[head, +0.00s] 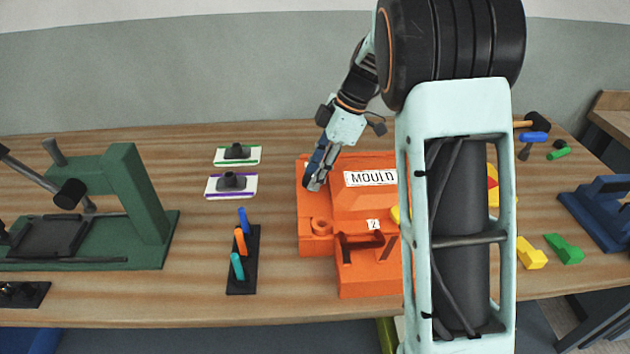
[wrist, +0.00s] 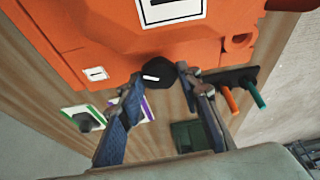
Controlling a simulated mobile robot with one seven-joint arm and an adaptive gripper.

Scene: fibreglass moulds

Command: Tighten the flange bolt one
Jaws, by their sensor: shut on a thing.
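The orange mould (head: 345,225) sits on the wooden table, with a MOULD label on top and a small 2 tag (head: 373,224) on its front. In the wrist view a small white tag (wrist: 95,74) is on the orange flange; its mark looks like a 1. A black round bolt head (wrist: 158,76) with a white line stands at the flange edge near it. My gripper (wrist: 163,82) is shut on this bolt head, one finger on each side. In the head view my gripper (head: 314,184) is at the mould's back left; its fingers mostly hide the bolt there.
A rack (head: 243,275) with blue, orange and teal handles stands left of the mould. Two pads with handles, green-edged (head: 222,161) and purple-edged (head: 212,191), lie behind it. A green press (head: 140,200) is far left. My arm hides the mould's right side.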

